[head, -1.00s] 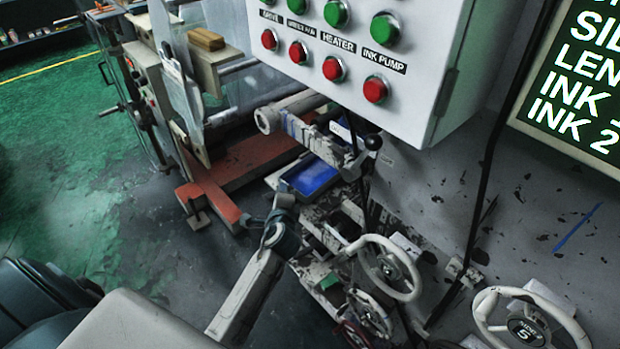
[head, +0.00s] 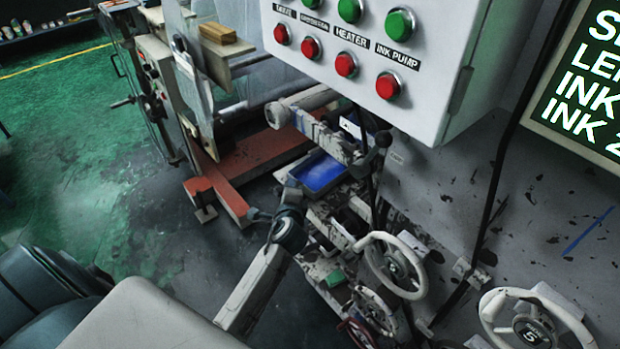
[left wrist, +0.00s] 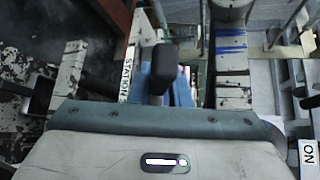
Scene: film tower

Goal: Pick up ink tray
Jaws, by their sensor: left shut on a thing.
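The ink tray (head: 322,173) is a shallow tray with a bright blue inside and a pale rim. It lies low on the press, under a pale roller arm, in the middle of the head view. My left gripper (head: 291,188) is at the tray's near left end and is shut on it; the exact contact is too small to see. In the left wrist view, blue of the tray (left wrist: 182,92) shows behind a dark rounded fingertip (left wrist: 163,66), which hides part of it. My right gripper is not in view.
A white control box (head: 400,70) with green and red buttons overhangs the tray. White handwheels (head: 393,264) stand close at its lower right. A red frame beam (head: 217,195) lies to the left. The green floor farther left is mostly clear.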

